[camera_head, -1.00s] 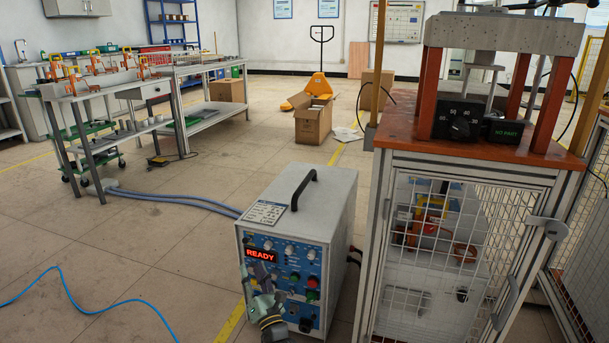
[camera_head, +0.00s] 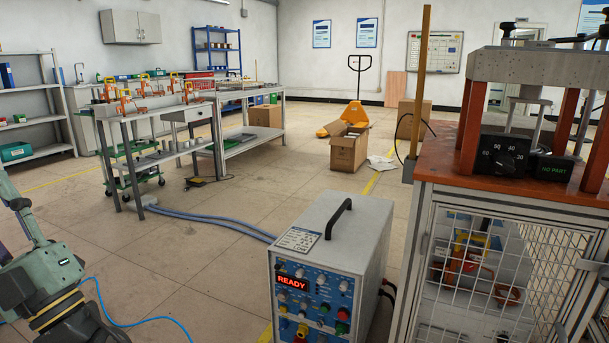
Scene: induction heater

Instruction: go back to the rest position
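My gripper (camera_head: 24,240) is at the left edge in the head view, with the end of my arm below it. It is partly cut off by the frame, its fingers point up and left, and I cannot tell how far apart they are. It is well to the left of the induction heater unit (camera_head: 365,225) and apart from it. The heater is a white box with a black top handle, a blue control panel and a red display (camera_head: 292,283) reading READY. The panel's lower edge is cut off. I see nothing held.
To the right stands a caged bench (camera_head: 450,165) with a press and a NO PART display (camera_head: 566,168). A blue cable (camera_head: 150,321) and grey-blue hoses (camera_head: 215,222) lie on the floor. A workbench (camera_head: 160,122) with orange clamps stands behind left.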

